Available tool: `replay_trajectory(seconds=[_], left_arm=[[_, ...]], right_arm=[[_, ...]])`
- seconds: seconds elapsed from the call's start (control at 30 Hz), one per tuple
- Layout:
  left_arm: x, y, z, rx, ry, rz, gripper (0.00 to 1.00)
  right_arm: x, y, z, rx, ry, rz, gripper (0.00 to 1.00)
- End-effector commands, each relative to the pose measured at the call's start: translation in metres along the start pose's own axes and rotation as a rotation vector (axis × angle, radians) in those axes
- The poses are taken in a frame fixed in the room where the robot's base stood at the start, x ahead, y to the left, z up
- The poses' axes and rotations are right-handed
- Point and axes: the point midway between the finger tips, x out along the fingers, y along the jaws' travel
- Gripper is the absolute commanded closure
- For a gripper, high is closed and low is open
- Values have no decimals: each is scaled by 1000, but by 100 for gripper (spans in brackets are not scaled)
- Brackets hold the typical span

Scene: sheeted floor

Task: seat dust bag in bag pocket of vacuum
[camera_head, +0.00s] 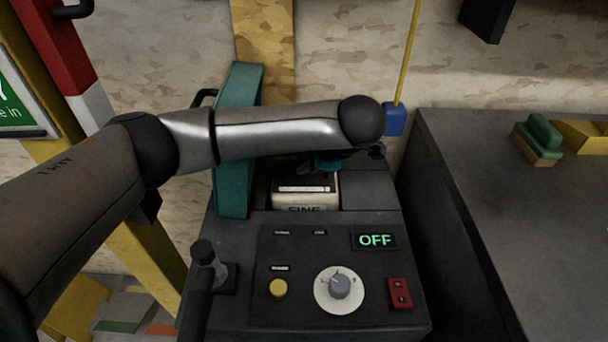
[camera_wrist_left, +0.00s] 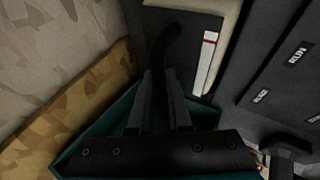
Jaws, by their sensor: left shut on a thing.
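The dust bag (camera_head: 305,200), cream with a dark top, a white strip with a red line and the word FINE, stands in the bag pocket of the dark vacuum (camera_head: 245,285). The deck cuts off its lower part; how deep it sits I cannot tell. Its top and strip also show in the left wrist view (camera_wrist_left: 207,62). The teal lid (camera_head: 233,190) stands open at the left. My left gripper (camera_wrist_left: 163,95) is shut on a dark curved handle, apparently the dust bag's, over the pocket. In the head view my wrist mostly hides that grip. My right gripper is out of view.
The control panel (camera_head: 335,260) in front shows OFF. A dark lever (camera_head: 205,262) rises at its left. A blue block (camera_head: 394,119) hangs on a yellow cord behind. The wall is close behind.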

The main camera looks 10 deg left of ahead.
Motion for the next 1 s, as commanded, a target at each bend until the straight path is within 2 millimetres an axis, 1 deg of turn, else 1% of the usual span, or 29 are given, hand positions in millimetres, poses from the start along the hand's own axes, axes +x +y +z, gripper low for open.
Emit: replay_trajectory(seconds=[0.03, 0.2, 0.67, 0.7, 0.93, 0.97, 1.0], left_arm=[[7, -5, 2, 1, 2, -1, 100], [22, -15, 8, 0, 1, -1, 100], [26, -17, 10, 0, 1, 1, 100], [27, -18, 10, 1, 1, -1, 81], [26, -18, 9, 1, 1, -1, 55], [26, -18, 9, 1, 1, -1, 53], [26, -18, 9, 1, 1, -1, 53]], right_arm=[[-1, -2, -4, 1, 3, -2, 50], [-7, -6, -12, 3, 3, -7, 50], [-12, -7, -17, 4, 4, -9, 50], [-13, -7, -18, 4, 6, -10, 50], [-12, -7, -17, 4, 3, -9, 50], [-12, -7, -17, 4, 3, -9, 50], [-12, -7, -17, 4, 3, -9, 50]])
